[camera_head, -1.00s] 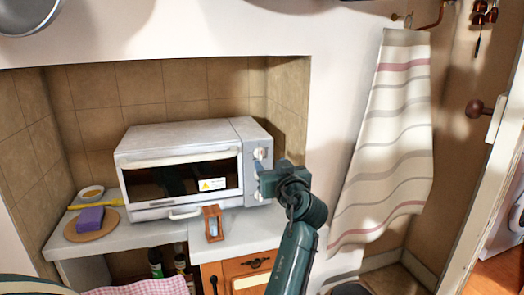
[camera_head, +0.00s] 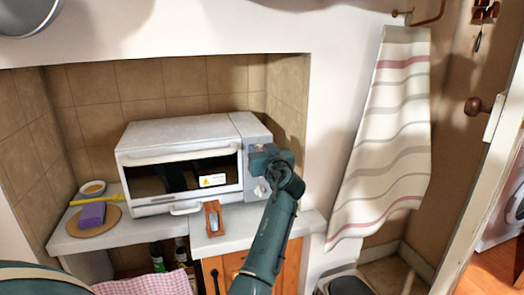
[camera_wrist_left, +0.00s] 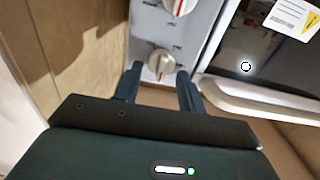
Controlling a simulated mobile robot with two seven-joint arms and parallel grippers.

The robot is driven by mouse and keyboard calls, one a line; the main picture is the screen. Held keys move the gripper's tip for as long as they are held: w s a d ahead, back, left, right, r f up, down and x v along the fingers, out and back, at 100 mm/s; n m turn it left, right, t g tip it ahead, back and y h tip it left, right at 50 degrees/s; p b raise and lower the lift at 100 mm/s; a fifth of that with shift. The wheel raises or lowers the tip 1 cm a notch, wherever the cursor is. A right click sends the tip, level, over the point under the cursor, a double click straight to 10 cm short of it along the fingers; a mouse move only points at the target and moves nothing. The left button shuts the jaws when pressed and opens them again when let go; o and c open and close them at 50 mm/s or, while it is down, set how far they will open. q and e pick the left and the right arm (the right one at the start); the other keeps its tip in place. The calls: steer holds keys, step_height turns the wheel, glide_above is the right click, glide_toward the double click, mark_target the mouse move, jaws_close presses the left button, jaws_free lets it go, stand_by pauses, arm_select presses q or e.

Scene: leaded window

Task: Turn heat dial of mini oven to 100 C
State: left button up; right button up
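The white mini oven (camera_head: 180,135) stands on the counter in the tiled niche, its control panel on the right side of its front. My left gripper (camera_head: 262,160) is in front of the upper part of that panel and hides the upper dial. The lower dial (camera_head: 261,190) shows below it. The left wrist view looks upside down: the open fingers (camera_wrist_left: 160,69) stand on either side of one dial (camera_wrist_left: 160,62), and contact cannot be told. Another dial (camera_wrist_left: 178,5) is at the picture's top edge. The dial labels are too small to read. My right gripper is not in view.
A small wooden-framed timer-like object (camera_head: 213,218) stands at the counter's front edge before the oven. A purple sponge (camera_head: 91,214) lies on a round board at the left. A striped towel (camera_head: 385,140) hangs to the right. The oven door handle (camera_wrist_left: 260,100) is close beside one finger.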

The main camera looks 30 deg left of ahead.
arm_select(q)
steer(key=c, duration=0.7)
steer(key=m, duration=0.7)
steer(key=shift+w+d, duration=0.2)
steer(key=shift+w+d+f+m+p, duration=0.15)
steer(key=shift+m+p, duration=0.5)
steer(key=shift+m, duration=1.05)
steer(key=shift+a+f+m+p, duration=0.15)
steer(key=shift+m+p, duration=0.5)
steer(key=shift+m, duration=1.05)
steer(key=shift+d, duration=0.1)
